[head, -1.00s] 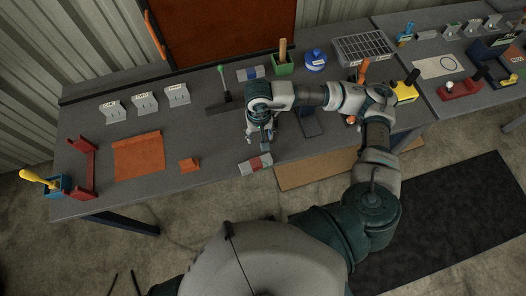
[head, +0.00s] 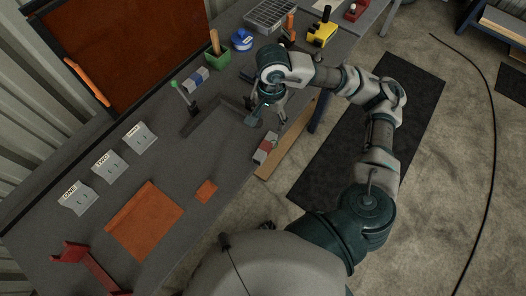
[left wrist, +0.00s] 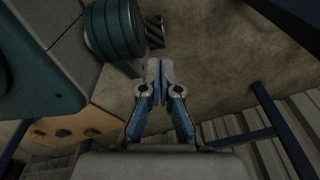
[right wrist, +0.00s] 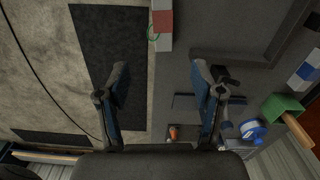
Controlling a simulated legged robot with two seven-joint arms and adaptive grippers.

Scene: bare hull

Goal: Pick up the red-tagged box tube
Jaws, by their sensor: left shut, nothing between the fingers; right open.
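The red-tagged box tube (head: 265,148) is a short grey tube with a red band, lying at the table's near edge in the head view. In the right wrist view the tube (right wrist: 162,36) shows at the top centre, beyond the fingertips. My right gripper (head: 267,119) is open and empty over the table, apart from the tube in the picture; its spread fingers (right wrist: 159,72) show in the right wrist view. My left gripper (left wrist: 160,68) is shut and empty, pointing at the concrete floor; it is not in the head view.
A blue-tagged tube (head: 195,81) lies farther back, beside a green-knobbed lever (head: 180,92). A green box (head: 217,57), a blue tape dispenser (head: 242,40) and a grey tray (head: 270,14) stand beyond. An orange sheet (head: 145,218) and labelled brackets (head: 110,166) lie left.

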